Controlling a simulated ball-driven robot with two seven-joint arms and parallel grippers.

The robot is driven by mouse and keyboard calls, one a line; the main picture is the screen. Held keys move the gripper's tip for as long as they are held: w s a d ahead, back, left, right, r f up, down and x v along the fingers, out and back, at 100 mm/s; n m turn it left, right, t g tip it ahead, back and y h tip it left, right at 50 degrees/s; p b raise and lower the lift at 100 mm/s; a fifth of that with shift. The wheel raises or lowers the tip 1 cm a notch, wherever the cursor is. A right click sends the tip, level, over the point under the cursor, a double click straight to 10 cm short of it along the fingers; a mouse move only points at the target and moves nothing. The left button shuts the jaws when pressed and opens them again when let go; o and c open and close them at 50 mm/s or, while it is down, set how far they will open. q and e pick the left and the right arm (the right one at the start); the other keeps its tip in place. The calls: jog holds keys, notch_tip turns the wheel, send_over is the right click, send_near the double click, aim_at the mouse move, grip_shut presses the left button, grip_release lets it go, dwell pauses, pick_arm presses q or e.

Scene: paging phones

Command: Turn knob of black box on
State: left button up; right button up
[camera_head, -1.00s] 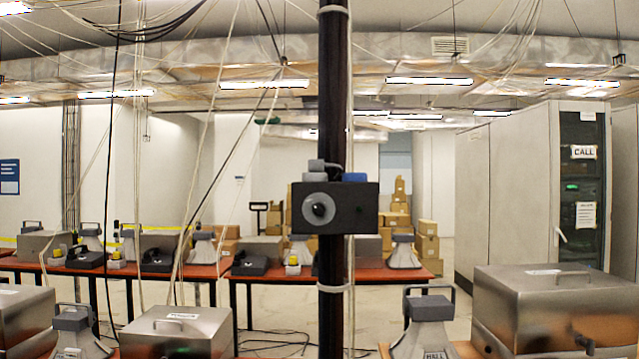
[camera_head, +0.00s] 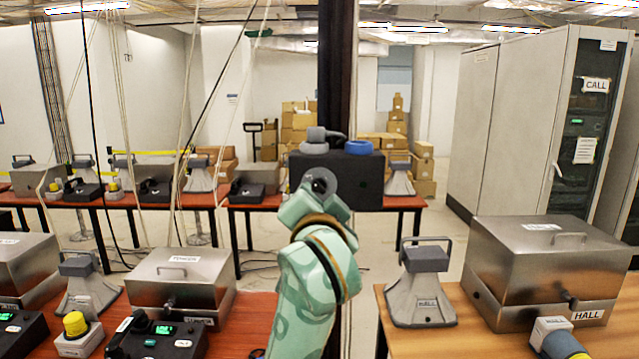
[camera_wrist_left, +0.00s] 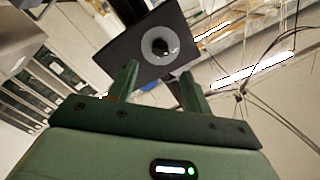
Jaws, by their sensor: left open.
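The black box (camera_head: 366,180) is fixed to a dark upright post in the middle of the head view. Its front carries a round grey dial with a dark knob (camera_head: 322,183) at its centre. In the left wrist view the box (camera_wrist_left: 120,55) looks tilted, and the whole knob (camera_wrist_left: 160,47) shows. My left gripper (camera_head: 318,200) is raised in front of the box and overlaps the lower part of the dial in the head view. In the left wrist view its fingers (camera_wrist_left: 160,72) are apart and empty, pointing at the knob, with the knob beyond the tips. My right gripper is out of view.
A grey fitting (camera_head: 315,140) and a blue round part (camera_head: 358,147) sit on top of the box. Tables with phones, grey horns and metal boxes stand below, including a HALL box (camera_head: 550,265) at right. Thin cables hang at left.

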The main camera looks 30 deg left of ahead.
aim_at(320, 188)
pick_arm(q)
jog(key=p+x, duration=0.1)
jog(key=x, duration=0.6)
jog(key=shift+w+a, duration=0.3)
jog(key=shift+d, duration=0.1)
jog(key=c, duration=1)
